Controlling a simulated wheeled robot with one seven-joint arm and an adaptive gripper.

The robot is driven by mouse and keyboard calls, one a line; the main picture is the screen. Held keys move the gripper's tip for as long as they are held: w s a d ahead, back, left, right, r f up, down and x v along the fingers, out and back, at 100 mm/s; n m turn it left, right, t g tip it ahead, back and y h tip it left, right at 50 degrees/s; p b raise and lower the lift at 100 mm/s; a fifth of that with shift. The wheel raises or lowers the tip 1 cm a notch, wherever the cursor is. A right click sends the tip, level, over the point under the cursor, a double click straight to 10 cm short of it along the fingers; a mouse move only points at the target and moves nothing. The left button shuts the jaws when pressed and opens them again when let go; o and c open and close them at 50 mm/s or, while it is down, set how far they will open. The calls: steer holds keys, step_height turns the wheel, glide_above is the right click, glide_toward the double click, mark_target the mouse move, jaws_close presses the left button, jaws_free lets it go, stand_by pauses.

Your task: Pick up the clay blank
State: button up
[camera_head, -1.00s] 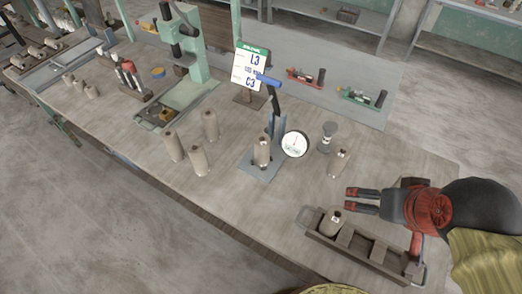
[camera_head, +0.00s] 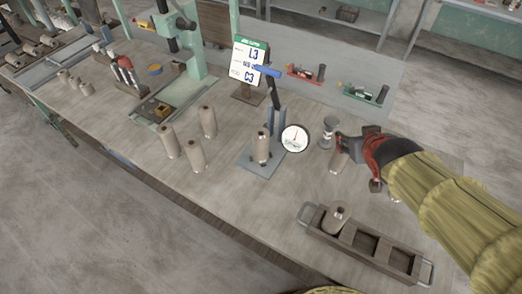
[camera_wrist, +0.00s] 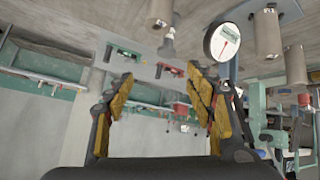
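My gripper (camera_head: 343,145) is open and empty. It is above the right side of the bench, beside a beige clay blank (camera_head: 336,162) that it partly covers in the head view. In the wrist view a blank (camera_wrist: 158,12) shows at the top edge, beyond the two yellow-padded fingers (camera_wrist: 158,78) and not between them. Another blank (camera_head: 262,148) stands upright in the gauge stand. Three more blanks (camera_head: 196,155) stand to the left of it. One blank (camera_head: 338,215) sits in the left compartment of the brown tray (camera_head: 385,262).
A dial gauge (camera_head: 295,138) on the stand and a grey knobbed piece (camera_head: 328,132) are close to my gripper. A sign (camera_head: 248,62) stands behind. The tray's other compartments look empty. Bare bench (camera_head: 275,195) lies in front of the stand.

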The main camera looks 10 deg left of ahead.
steer(key=w+a+f+n+t+y+b, duration=0.1)
steer(key=w+a+f+n+y+b, duration=0.15)
steer(key=w+a+f, duration=0.4)
steer(key=n+g+y+b, duration=0.2)
steer(key=n+y, duration=0.2)
steer(key=y, duration=0.3)
glide_toward(261, 143)
steer(key=w+f, duration=0.1)
steer(key=w+a+f, duration=0.1)
steer(key=f, duration=0.1)
steer(key=w+a+f, duration=0.1)
steer(key=w+f, duration=0.1)
steer(key=shift+a+f, duration=0.2)
steer(key=shift+a, duration=0.05)
steer(key=shift+t, duration=0.3)
steer(key=b+x, duration=0.3)
steer(key=x, duration=0.4)
steer(key=shift+w+a+f, duration=0.1)
steer(key=shift+w, duration=0.2)
steer(key=c, duration=0.3)
jaws_close()
